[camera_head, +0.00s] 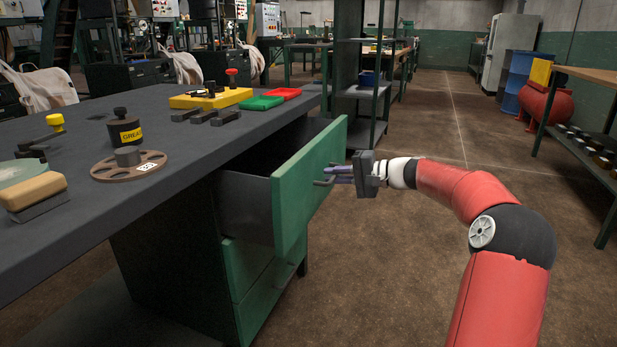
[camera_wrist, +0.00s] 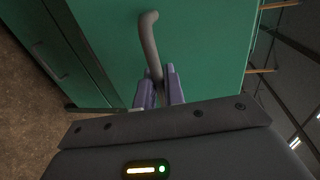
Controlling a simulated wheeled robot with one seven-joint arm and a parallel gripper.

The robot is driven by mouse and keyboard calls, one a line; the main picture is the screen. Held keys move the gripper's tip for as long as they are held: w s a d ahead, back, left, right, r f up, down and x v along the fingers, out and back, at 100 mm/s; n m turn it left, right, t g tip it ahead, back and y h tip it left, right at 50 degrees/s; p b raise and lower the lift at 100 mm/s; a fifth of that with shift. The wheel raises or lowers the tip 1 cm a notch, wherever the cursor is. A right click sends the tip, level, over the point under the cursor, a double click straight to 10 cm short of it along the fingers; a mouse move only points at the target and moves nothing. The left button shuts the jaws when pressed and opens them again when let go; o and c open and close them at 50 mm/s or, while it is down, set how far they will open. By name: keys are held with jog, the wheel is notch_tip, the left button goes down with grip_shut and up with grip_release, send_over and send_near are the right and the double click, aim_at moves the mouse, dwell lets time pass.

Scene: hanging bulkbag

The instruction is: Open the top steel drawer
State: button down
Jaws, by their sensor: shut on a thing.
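The top steel drawer (camera_head: 303,180) has a green front and dark grey sides. In the head view it stands well out from the cabinet under the dark workbench, and its inside shows partly. My gripper (camera_head: 335,174) is at the drawer's front, on its right side in the picture. Its purple fingers are shut on the drawer handle (camera_head: 324,183), a bent grey bar. In the wrist view the handle (camera_wrist: 150,42) runs down between the two fingers (camera_wrist: 160,92) against the green front.
A shut lower drawer (camera_head: 268,290) is below. The bench top (camera_head: 205,150) carries a grease pot (camera_head: 125,130), a flanged disc, a brush, a yellow tray and green and red trays. A dark shelf rack (camera_head: 360,80) stands behind the drawer.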

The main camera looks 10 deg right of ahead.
jog(key=f+v, duration=0.2)
jog(key=v, duration=1)
jog(key=shift+s+d+f, duration=0.2)
jog(key=shift+s+d, duration=0.2)
jog(key=shift+d, duration=0.05)
jog(key=c, duration=1.9)
grip_release()
jog(key=p+v, duration=0.1)
jog(key=v, duration=0.6)
jog(key=shift+s+d, duration=0.2)
jog(key=shift+d, duration=0.15)
